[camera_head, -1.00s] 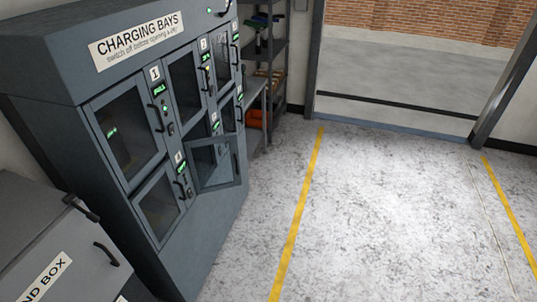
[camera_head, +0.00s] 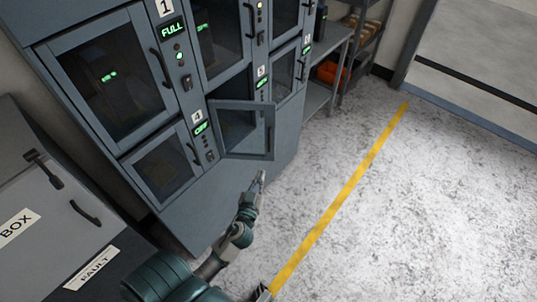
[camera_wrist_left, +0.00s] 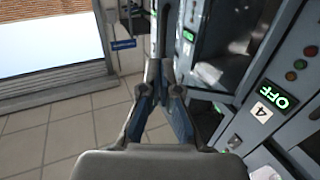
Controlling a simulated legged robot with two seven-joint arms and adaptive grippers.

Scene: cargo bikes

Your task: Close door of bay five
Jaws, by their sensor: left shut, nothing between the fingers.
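The door of bay five (camera_head: 247,157) is a glazed, grey-framed door in the lower row of the charging cabinet. It stands ajar, its handle edge swung out from the cabinet to the right of bay four's panel. The number 5 label (camera_head: 262,71) is above and to its right. My left gripper (camera_head: 260,178) is shut and empty, just below the door's lower right corner in the head view; I cannot tell whether it touches the door. It also shows in the left wrist view (camera_wrist_left: 165,72), beside the cabinet front. My right gripper is not clearly visible.
Bay four's door (camera_head: 165,168) and bay one's door (camera_head: 112,75) are shut. A grey box (camera_head: 55,210) stands at the lower left. A shelf with an orange bin (camera_head: 328,71) is beyond the cabinet. The floor to the right, with a yellow line (camera_head: 345,195), is clear.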

